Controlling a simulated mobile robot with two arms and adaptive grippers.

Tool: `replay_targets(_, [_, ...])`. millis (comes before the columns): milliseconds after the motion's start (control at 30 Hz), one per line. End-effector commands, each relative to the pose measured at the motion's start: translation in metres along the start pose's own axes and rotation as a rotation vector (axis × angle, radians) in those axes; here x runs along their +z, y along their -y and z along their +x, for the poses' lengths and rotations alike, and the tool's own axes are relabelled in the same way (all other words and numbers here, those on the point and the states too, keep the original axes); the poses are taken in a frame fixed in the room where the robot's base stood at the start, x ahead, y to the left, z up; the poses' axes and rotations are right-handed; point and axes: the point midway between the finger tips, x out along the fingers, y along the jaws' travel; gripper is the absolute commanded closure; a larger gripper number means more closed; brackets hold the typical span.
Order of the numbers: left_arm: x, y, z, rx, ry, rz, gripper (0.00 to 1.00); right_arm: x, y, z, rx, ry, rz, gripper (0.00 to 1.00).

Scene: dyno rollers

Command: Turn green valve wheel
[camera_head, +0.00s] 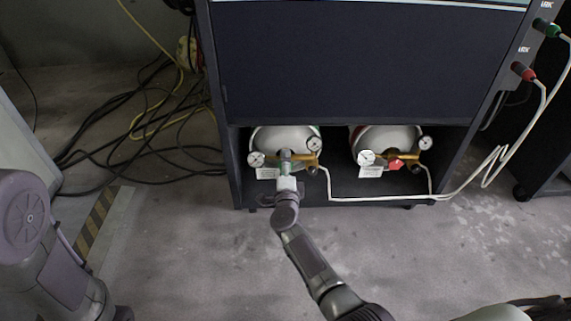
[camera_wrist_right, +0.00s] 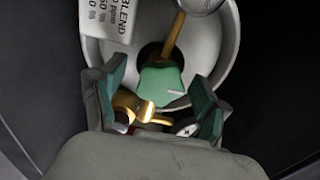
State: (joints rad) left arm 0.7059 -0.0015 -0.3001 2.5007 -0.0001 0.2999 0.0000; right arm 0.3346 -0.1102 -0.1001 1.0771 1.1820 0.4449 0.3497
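The green valve wheel (camera_wrist_right: 160,84) shows in the right wrist view, in front of the grey neck of a gas cylinder. My right gripper (camera_wrist_right: 159,78) is open, its two green-padded fingers on either side of the wheel. A gap shows between each finger and the wheel; I see no contact. In the head view my right gripper (camera_head: 286,166) reaches to the valve of the left cylinder (camera_head: 285,136) and mostly hides the wheel. My left arm shows at the lower left, but its gripper is out of view.
The right cylinder (camera_head: 385,138) has a red valve wheel (camera_head: 395,164). Both cylinders lie in the open bottom of a dark cabinet (camera_head: 345,62). Brass regulators and gauges (camera_head: 256,159) sit close around the green wheel. A white hose (camera_head: 395,199) runs right. Black cables (camera_head: 130,138) lie left.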

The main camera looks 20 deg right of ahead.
Motion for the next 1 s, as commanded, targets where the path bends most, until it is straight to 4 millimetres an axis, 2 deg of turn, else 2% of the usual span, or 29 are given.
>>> replay_targets(33, [-0.001,0.000,0.000,0.000,-0.001,0.000,0.45,0.000,0.000,0.000,0.000,0.000,0.000,0.29])
replay_targets(300, [-0.001,0.000,-0.001,-0.002,0.001,0.000,0.45,0.000,0.000,0.000,-0.001,0.000,0.000,0.74])
replay_targets(400, [-0.001,0.000,-0.001,-0.002,0.002,0.000,0.45,0.000,0.000,0.000,0.000,0.000,0.000,0.86])
replay_targets(800, [0.007,0.003,0.004,-0.006,0.015,-0.001,0.45,0.000,0.002,0.000,0.001,0.000,-0.096,0.86])
replay_targets(1000, [0.024,0.007,-0.009,-0.023,0.073,-0.007,0.45,0.000,0.004,0.000,0.002,0.001,-0.245,0.86])
